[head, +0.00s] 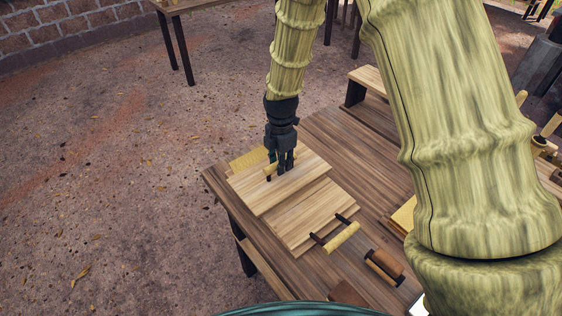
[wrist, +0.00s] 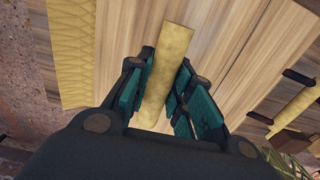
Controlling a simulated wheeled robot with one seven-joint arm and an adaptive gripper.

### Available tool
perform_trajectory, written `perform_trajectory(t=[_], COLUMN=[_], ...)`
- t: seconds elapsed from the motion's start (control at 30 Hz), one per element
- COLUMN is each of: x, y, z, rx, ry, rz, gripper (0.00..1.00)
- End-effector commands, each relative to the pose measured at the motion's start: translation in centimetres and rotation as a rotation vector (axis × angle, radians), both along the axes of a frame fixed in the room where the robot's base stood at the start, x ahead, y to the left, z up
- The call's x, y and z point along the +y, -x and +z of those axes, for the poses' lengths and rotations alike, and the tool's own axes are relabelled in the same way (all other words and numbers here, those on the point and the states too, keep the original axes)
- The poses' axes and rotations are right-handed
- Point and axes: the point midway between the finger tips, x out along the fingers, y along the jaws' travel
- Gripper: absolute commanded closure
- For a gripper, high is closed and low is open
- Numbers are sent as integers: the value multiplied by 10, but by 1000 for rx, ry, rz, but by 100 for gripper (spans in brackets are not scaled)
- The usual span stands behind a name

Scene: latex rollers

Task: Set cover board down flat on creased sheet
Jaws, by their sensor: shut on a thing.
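My gripper (head: 279,170) points down and is shut on the yellow bar handle of the cover board (head: 268,191), a pale wooden board near the table's far left corner. In the wrist view my gripper (wrist: 163,105) has its teal fingers on both sides of the yellow handle (wrist: 168,65). The creased yellow sheet (head: 247,159) shows along the board's far left edge, and its ridged surface shows at the left of the wrist view (wrist: 60,45). The board hides the rest of it. I cannot tell whether the board touches the sheet.
Another pale board (head: 300,230) lies beside the cover board, with a yellow bar (head: 342,237) on dark brackets at its near right. A brown roller (head: 385,265) lies closer to me. The wooden table (head: 335,135) has bare room behind. My arm hides part of the right side.

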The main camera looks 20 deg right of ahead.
Motion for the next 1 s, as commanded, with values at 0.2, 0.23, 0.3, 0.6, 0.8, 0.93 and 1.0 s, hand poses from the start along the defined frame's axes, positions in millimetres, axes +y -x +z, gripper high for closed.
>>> perform_trajectory(t=[0.2, 0.23, 0.3, 0.6, 0.8, 0.93, 1.0], x=[0, 0, 0, 0, 0, 0, 0], y=[0, 0, 0, 0, -1, -1, -1], z=[-2, -2, -2, -2, 7, 24, 36], rx=[-1, -1, -1, 0, -1, -3, -3], ry=[0, 0, 0, 0, 0, 0, -1], rz=[0, 0, 0, 0, 0, 1, -1], gripper=[76, 71, 58, 53, 53, 53, 53])
